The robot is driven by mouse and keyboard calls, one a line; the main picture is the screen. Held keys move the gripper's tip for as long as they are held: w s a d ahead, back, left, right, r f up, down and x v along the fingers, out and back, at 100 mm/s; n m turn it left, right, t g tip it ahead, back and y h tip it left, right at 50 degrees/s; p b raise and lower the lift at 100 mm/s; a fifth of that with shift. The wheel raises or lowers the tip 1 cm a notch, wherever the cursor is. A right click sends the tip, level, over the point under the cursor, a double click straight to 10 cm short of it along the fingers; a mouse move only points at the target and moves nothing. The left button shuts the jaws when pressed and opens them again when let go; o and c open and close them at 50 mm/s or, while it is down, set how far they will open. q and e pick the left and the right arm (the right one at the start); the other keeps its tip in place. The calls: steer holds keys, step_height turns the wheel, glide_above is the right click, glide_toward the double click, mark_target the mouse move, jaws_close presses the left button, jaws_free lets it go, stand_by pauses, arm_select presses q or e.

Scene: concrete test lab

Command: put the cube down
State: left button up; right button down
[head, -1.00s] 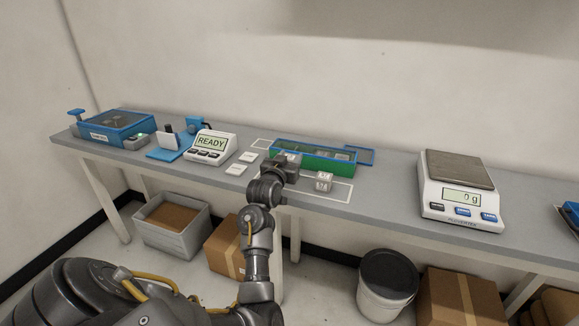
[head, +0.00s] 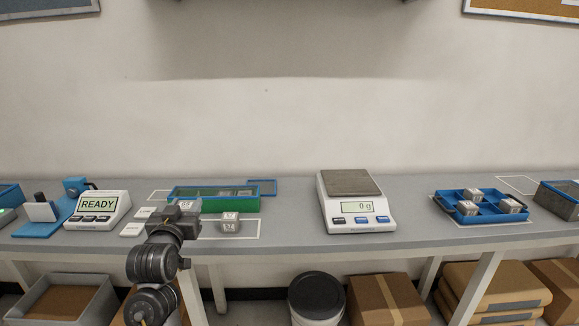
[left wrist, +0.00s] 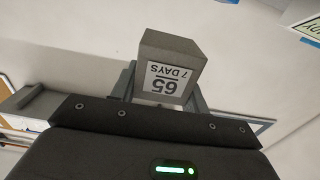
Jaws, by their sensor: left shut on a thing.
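My left gripper (head: 178,214) is shut on a grey cube (left wrist: 168,65), whose white label reads "65 7 DAYS" upside down in the left wrist view. In the head view a white label (head: 186,204) of this cube shows at the gripper, in front of the green and blue box; whether the cube touches anything below is hidden. A second grey cube (head: 230,223) with a white label stands on the bench just right of the gripper, inside a white outline. My right gripper is not in view.
The green and blue box (head: 243,204) holds several cubes. A scale (head: 342,223) reads 0 g with an empty plate. A blue tray (head: 478,218) with 3 cubes lies farther right. The READY device (head: 97,207) stands left of the gripper. The bench between box and scale is clear.

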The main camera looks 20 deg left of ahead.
arm_select(q)
steer(key=s+d+f+m+h, duration=0.2)
steer(key=s+d+f+h, duration=0.1)
steer(key=d, duration=0.7)
steer(key=s+d+f+m+t+h+p, duration=0.1)
steer(key=s+d+f, duration=0.3)
steer(key=d, duration=0.7)
steer(key=shift+s+d+f+m+h, duration=0.2)
steer(key=shift+s+f+m+h, duration=0.2)
steer(key=shift+s+h, duration=0.55)
steer(key=w+a+r+n+y, duration=0.1)
steer(key=w+a+r+y, duration=0.1)
steer(key=a, duration=0.5)
steer(key=w+a+r+n+y, duration=0.1)
steer(key=w+a+r+y, duration=0.1)
steer(key=a, duration=0.5)
steer(key=w+a+r+n+g+y+b, duration=0.1)
steer(key=w+a+r+y, duration=0.1)
steer(key=w+a+r, duration=0.2)
steer(key=shift+w+a+n, duration=0.2)
steer(key=shift+w+a, duration=0.05)
steer(key=shift+a, duration=0.6)
steer(key=shift+w+a+n, duration=0.2)
steer(key=shift+a, duration=0.65)
